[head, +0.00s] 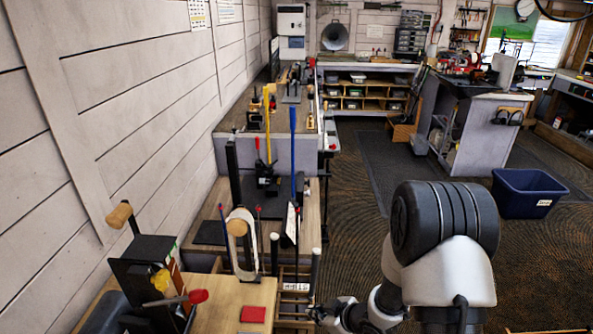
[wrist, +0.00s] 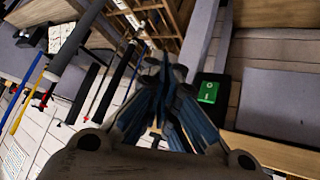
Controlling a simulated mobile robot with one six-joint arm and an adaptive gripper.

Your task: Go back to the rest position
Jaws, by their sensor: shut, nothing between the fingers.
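My gripper (head: 323,312) is low in the head view, at the bottom just right of the wooden rack. In the wrist view my gripper (wrist: 163,66) shows its blue-grey fingers drawn together with nothing between them. Upright clubs with dark grips (head: 315,264) stand in the rack just left of and behind the gripper. The wrist view shows long shafts and black grips (wrist: 118,82) to the left of the fingers, apart from them.
A wooden bench (head: 232,303) with a black device (head: 144,272) and a red block (head: 253,314) is at left. A yellow shaft (head: 267,115) and a blue shaft (head: 293,160) stand farther back. A blue bin (head: 526,192) is at right; carpet (head: 350,238) lies open between.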

